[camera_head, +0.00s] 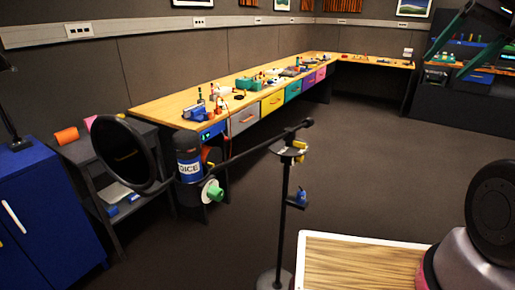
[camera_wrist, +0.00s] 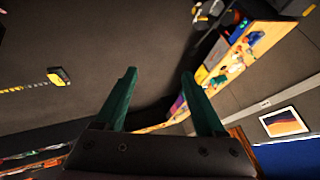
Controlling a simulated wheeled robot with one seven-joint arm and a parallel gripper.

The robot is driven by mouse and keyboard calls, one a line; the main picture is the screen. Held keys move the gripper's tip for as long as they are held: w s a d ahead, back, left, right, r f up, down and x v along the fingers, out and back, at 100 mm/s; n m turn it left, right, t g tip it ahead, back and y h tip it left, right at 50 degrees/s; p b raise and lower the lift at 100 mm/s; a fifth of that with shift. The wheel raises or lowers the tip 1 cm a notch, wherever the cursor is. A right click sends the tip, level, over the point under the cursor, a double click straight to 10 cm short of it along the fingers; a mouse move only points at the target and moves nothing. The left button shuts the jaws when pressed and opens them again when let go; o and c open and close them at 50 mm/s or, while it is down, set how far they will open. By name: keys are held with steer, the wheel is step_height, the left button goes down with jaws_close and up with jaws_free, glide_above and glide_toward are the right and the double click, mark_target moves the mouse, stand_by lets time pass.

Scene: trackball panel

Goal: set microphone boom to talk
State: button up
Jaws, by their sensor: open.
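The microphone boom (camera_head: 252,149) is a dark arm crossing the head view, sloping down to the left from the top of its stand (camera_head: 283,225). A dark microphone (camera_head: 188,145) with a label reading "OICE" hangs at its left end, beside a large round black disc (camera_head: 125,155). A yellow part (camera_head: 300,146) and a small blue part (camera_head: 299,197) are on the stand. No readable "talk" mark shows. My gripper (camera_head: 446,65) is at the upper right, far from the boom. Its two green fingers are apart and empty, also in the wrist view (camera_wrist: 158,72); the boom is not recognisable there.
A long workbench (camera_head: 165,103) with coloured drawers runs along the wall. A blue cabinet (camera_head: 45,215) and grey shelves (camera_head: 90,185) stand left. A wood-topped surface (camera_head: 355,265) and round dark speaker-like object (camera_head: 493,205) are at the lower right.

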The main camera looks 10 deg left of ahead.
stand_by(0.4)
steer(key=shift+a, duration=0.1)
steer(key=c, duration=0.6)
steer(key=shift+a+n, duration=0.3)
steer(key=c, duration=0.5)
steer(key=a+n, duration=0.1)
steer(key=a, duration=0.2)
steer(key=a+f+n+g+y, duration=0.1)
steer(key=a+n, duration=0.1)
steer(key=a+f+n+g, duration=0.1)
steer(key=a, duration=0.2)
steer(key=shift+w+a+n+y, duration=0.2)
steer(key=shift+a+n+y, duration=0.1)
jaws_close()
steer(key=s+a+f+n+g, duration=0.2)
steer(key=s+a+f+n, duration=0.2)
steer(key=s+a+n, duration=0.6)
steer(key=s+a+f+n+g, duration=0.25)
steer(key=s+a, duration=0.55)
steer(key=a, duration=0.5)
steer(key=w+a+f, duration=0.2)
steer(key=a+f, duration=0.5)
steer(key=f, duration=0.2)
steer(key=shift+w+a+f+t+y, duration=0.15)
steer(key=shift+a+f+t+y, duration=0.05)
steer(key=shift+f+t+y, duration=0.2)
